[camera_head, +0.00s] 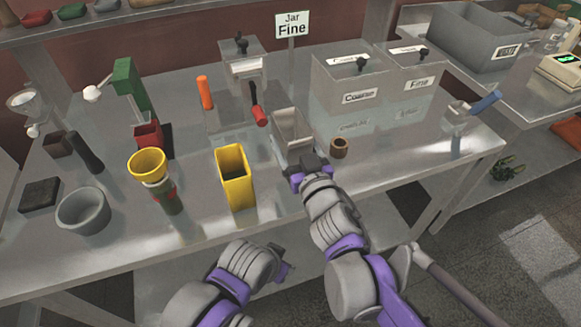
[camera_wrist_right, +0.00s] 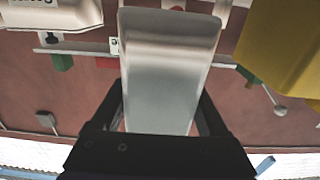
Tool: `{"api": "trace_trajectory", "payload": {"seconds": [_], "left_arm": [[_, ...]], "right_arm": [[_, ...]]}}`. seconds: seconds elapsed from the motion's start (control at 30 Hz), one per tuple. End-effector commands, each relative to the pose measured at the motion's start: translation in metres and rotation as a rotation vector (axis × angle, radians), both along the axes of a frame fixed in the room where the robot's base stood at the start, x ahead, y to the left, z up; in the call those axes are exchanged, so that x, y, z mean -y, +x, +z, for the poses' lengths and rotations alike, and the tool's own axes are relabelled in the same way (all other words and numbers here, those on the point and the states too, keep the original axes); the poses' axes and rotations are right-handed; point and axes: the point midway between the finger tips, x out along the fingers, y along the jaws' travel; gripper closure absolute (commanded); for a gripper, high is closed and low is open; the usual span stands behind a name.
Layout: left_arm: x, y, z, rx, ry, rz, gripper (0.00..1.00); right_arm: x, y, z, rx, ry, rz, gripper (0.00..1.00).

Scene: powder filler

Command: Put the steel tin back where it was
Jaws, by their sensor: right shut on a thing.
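The steel tin (camera_head: 293,131) is an open, rectangular, grey metal container near the middle of the bench. My right gripper (camera_head: 303,163) is shut on it from the front side. In the right wrist view the tin (camera_wrist_right: 171,65) fills the middle, with a dark finger of the gripper (camera_wrist_right: 163,115) along each side. The tin looks upright in the head view; I cannot tell whether its bottom touches the bench. My left gripper (camera_head: 281,270) is low, in front of the bench edge and apart from the tin; its fingers are too unclear to judge.
A tall yellow container (camera_head: 235,178) stands left of the tin, and a small brown cup (camera_head: 339,148) stands close on its right. Bins labelled Coarse (camera_head: 350,95) and Fine (camera_head: 412,85) stand behind right.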

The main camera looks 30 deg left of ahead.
Motion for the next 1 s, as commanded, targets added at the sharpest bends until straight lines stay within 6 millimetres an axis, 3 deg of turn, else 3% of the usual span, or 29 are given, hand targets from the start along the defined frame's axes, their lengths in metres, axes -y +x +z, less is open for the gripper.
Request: {"api": "trace_trajectory", "payload": {"seconds": [0.1, 0.5, 0.9, 0.93, 1.0], "left_arm": [[0.0, 0.0, -0.004, -0.001, 0.0, 0.0, 0.5], [0.0, -0.001, -0.012, -0.004, 0.0, 0.0, 0.5], [0.0, -0.001, -0.016, -0.005, 0.0, 0.0, 0.5], [0.0, -0.001, -0.016, -0.005, 0.0, 0.0, 0.5], [0.0, -0.001, -0.015, -0.005, 0.0, 0.0, 0.5]], "right_arm": [[0.0, 0.0, -0.022, 0.001, -0.001, 0.0, 0.89], [0.0, 0.0, -0.067, 0.001, 0.001, 0.0, 0.89], [0.0, 0.0, -0.072, 0.0, 0.0, 0.0, 0.89], [0.0, 0.0, -0.072, 0.0, 0.0, 0.0, 0.21], [0.0, 0.0, -0.071, 0.0, 0.0, 0.0, 0.08]]}}
